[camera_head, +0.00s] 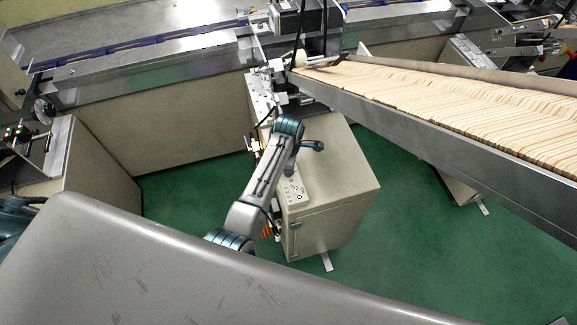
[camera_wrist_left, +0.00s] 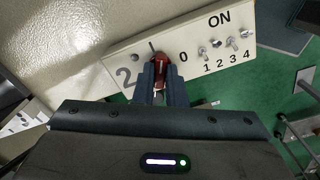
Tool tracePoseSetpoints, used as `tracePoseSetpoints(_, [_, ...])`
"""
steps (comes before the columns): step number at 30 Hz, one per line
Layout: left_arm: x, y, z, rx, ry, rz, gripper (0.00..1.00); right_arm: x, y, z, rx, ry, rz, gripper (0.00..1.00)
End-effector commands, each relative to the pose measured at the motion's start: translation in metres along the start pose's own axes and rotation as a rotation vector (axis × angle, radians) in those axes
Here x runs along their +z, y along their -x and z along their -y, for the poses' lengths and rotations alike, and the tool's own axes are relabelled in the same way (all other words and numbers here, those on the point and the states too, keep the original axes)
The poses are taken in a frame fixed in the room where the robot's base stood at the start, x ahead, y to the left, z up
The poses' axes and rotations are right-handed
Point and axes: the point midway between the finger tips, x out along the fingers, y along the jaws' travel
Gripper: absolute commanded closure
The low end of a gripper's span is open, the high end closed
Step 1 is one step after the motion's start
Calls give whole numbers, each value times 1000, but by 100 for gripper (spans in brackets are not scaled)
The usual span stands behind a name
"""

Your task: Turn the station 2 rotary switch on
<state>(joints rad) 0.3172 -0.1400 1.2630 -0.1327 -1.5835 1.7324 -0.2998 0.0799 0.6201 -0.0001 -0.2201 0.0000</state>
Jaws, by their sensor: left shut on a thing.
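The station 2 rotary switch (camera_wrist_left: 163,61) is a red knob on a cream panel (camera_wrist_left: 128,58) marked with a large 2, in the left wrist view. A short line mark is at its upper left and a 0 at its right. My left gripper (camera_wrist_left: 162,78) is shut on the red knob, one dark finger on each side. The fingers partly cover the knob, so its exact angle is hard to tell. In the head view my left arm reaches up to the cabinet (camera_head: 330,180), and its fingertips and the knob are hidden. My right gripper is in neither view.
Several small toggle switches (camera_wrist_left: 217,43) under the word ON sit right of the knob. In the head view a sloping tray of wooden sticks (camera_head: 440,100) runs above and right of the cabinet. Green floor (camera_head: 420,250) is open at the right.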

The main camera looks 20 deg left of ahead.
Motion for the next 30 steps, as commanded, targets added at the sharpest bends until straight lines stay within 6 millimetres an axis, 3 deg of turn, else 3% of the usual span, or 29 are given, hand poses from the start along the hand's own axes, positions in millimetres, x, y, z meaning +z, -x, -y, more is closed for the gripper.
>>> tracePoseSetpoints(15, [0,1,-1,2,375,1,100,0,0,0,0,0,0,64])
tracePoseSetpoints(30, [0,1,-1,3,467,0,100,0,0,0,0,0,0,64])
